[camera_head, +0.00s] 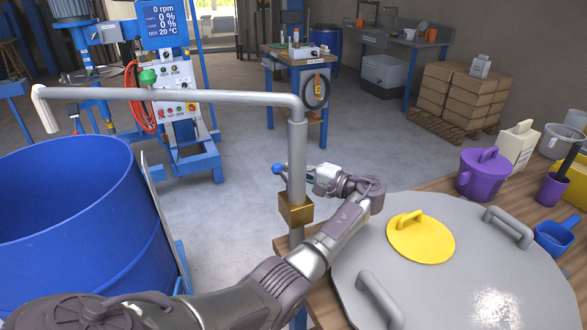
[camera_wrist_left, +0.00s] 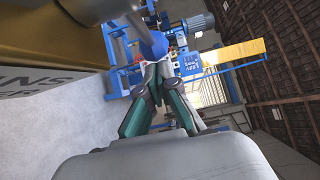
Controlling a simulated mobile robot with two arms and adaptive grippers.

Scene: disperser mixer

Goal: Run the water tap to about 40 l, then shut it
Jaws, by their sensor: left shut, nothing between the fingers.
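The water tap is a grey standpipe (camera_head: 297,160) with a brass block (camera_head: 296,208) low on it and a long spout arm (camera_head: 180,94) reaching left. The downturned spout end (camera_head: 45,110) is above the blue drum (camera_head: 85,220); no water stream shows. The drum's bottom is hidden. A blue tap knob (camera_head: 277,169) shows just left of the standpipe and, in the left wrist view, just beyond the fingertips (camera_wrist_left: 152,45). My left gripper (camera_head: 308,172) is shut and empty, partly behind the standpipe; contact with the knob is unclear. My right gripper is out of view.
The wooden bench at right holds a large grey lid (camera_head: 470,285) with a yellow cap (camera_head: 421,237), a purple pot (camera_head: 481,174) and a blue scoop (camera_head: 555,236). A mixer with a display (camera_head: 163,24) stands behind the drum. Open floor lies beyond the standpipe.

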